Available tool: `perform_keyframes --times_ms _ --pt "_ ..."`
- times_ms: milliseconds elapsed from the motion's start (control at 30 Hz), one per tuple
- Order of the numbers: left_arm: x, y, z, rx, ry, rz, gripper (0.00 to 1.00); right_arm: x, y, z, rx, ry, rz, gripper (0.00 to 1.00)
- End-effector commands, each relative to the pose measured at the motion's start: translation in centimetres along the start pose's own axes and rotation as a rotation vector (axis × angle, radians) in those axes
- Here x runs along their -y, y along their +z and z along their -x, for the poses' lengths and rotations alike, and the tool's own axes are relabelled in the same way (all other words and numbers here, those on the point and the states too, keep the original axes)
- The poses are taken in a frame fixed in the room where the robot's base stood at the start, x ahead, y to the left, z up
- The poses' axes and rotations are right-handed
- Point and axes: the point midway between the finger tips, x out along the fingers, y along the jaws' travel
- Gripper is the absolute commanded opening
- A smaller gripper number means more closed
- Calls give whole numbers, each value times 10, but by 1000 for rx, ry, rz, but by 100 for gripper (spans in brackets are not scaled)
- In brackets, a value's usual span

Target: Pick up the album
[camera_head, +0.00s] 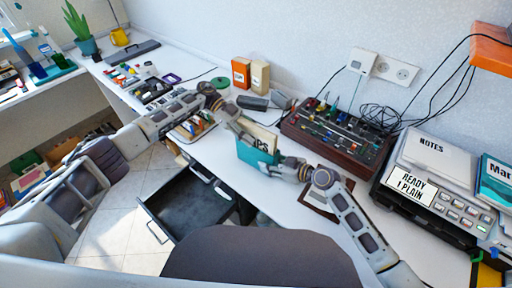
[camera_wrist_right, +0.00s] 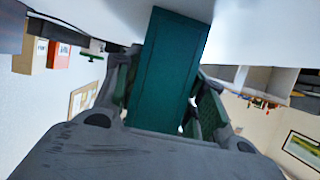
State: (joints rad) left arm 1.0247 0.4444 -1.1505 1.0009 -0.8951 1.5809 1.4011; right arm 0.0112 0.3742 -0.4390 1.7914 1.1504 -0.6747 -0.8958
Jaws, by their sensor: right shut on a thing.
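The album (camera_head: 257,158) is a teal, upright, flat-sided piece over the middle of the white desk, with a cream part bearing partly hidden dark letters at its top. In the right wrist view the album (camera_wrist_right: 168,62) is a dark green slab between the fingers. My right gripper (camera_head: 281,168) is shut on its right side; the fingers (camera_wrist_right: 163,100) stand on both sides of it. My left gripper (camera_head: 243,134) reaches down at the album's upper left edge. Its fingertips are too small and covered to tell their state or any contact.
An open, empty dark drawer (camera_head: 187,203) juts out below the desk. A mixer (camera_head: 335,138) with cables stands behind right, and a black device (camera_head: 450,200) with papers at far right. A brown chair back (camera_head: 262,258) is in front. Orange and cream boxes (camera_head: 241,72) stand behind.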

Motion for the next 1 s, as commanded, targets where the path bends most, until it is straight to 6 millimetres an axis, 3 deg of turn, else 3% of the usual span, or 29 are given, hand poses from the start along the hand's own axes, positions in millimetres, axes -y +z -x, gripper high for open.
perform_keyframes --times_ms 33,233,700,1000 --pt "0 0 0 0 0 0 24 0 2 0 3 -1 -1 16" --pt "0 0 0 0 0 0 0 0 2 0 3 -1 -2 16" --pt "0 -3 1 -1 0 -1 0 0 2 0 3 0 -2 16" --pt "1 -28 12 1 0 -3 0 0 2 0 3 0 -1 16"
